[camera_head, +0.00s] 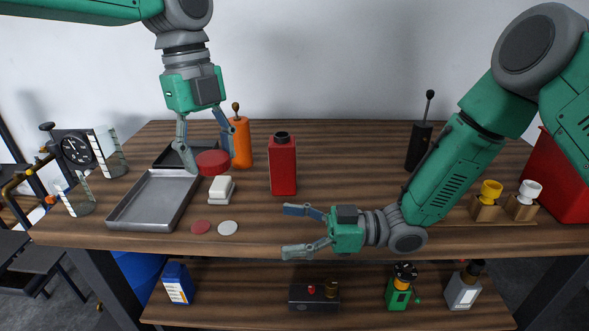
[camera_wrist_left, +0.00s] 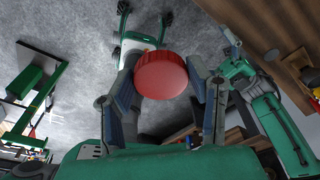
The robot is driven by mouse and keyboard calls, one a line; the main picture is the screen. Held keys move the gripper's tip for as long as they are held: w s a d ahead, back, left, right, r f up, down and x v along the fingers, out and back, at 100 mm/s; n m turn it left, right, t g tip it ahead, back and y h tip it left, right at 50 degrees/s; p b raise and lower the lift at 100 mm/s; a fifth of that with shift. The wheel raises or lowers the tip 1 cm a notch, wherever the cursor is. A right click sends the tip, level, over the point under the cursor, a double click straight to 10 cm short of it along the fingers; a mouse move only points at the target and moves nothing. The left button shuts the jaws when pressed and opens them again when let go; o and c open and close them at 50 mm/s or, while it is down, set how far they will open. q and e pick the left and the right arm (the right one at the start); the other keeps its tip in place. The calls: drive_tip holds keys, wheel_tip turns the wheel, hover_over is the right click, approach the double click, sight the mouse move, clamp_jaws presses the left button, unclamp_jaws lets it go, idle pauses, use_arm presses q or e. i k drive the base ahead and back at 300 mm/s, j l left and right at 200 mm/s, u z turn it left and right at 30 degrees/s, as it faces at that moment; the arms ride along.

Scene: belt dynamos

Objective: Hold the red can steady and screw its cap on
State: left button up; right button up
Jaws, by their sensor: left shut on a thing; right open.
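The red can (camera_head: 283,166) stands upright on the wooden table, near the middle, with a dark opening or neck on top. My left gripper (camera_head: 206,158) comes down from above and is shut on a round red cap (camera_head: 213,163), held left of the can and apart from it. The cap also shows between the fingers in the left wrist view (camera_wrist_left: 162,75). My right gripper (camera_head: 306,229) is open and empty near the table's front edge, in front of the can and pointing left.
An orange bottle (camera_head: 241,143) stands just behind the cap. A white block (camera_head: 221,189), two flat discs (camera_head: 228,228) and a metal tray (camera_head: 155,201) lie to the left. A black bottle (camera_head: 418,147) and wooden holders (camera_head: 486,209) are at the right.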

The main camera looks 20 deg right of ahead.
sight(282, 160)
drive_tip(key=i+l, duration=0.7)
drive_tip(key=l, duration=0.2)
